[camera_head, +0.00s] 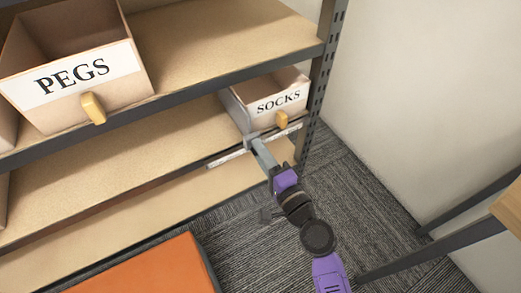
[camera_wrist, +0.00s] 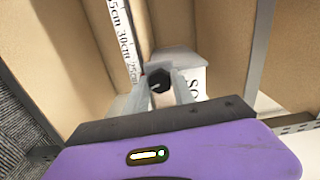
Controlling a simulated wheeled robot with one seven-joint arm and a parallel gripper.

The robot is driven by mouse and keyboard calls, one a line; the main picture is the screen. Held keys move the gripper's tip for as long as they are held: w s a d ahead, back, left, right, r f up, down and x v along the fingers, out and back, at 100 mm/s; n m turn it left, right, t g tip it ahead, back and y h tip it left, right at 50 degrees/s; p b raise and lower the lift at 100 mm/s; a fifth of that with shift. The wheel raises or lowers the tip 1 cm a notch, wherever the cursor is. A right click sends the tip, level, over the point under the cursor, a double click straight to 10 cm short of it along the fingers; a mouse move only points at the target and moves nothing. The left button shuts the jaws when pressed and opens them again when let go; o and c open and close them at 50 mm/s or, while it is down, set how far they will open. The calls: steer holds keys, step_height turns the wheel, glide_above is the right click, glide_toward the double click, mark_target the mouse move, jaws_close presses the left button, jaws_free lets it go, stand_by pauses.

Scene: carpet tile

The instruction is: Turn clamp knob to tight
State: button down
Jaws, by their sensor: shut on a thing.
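The clamp knob (camera_wrist: 158,77) is a small dark, six-sided knob in the wrist view, with a light mark on its face. It sits in front of a grey block beside a white ruler strip (camera_wrist: 125,42) with centimetre marks. My gripper (camera_wrist: 162,90) has its two grey fingers shut on the knob, one on each side. In the head view my gripper (camera_head: 254,141) reaches the ruler strip (camera_head: 228,157) below the SOCKS bin. The knob is hidden there behind my fingers. I cannot tell which way the mark counts as tight.
A SOCKS bin (camera_head: 263,119) with a yellow handle stands just behind the strip, on the lower shelf. A PEGS bin (camera_head: 115,99) is on the shelf above. A metal post (camera_head: 318,90) and wall stand to the right. An orange-topped thing (camera_head: 150,272) is at the lower left.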

steer(key=shift+m, duration=0.7)
steer(key=shift+f, duration=0.1)
steer(key=c, duration=1.1)
jaws_free()
steer(key=shift+o, duration=0.2)
steer(key=shift+s, duration=0.1)
steer(key=v, duration=0.7)
steer(key=shift+s+d, duration=0.25)
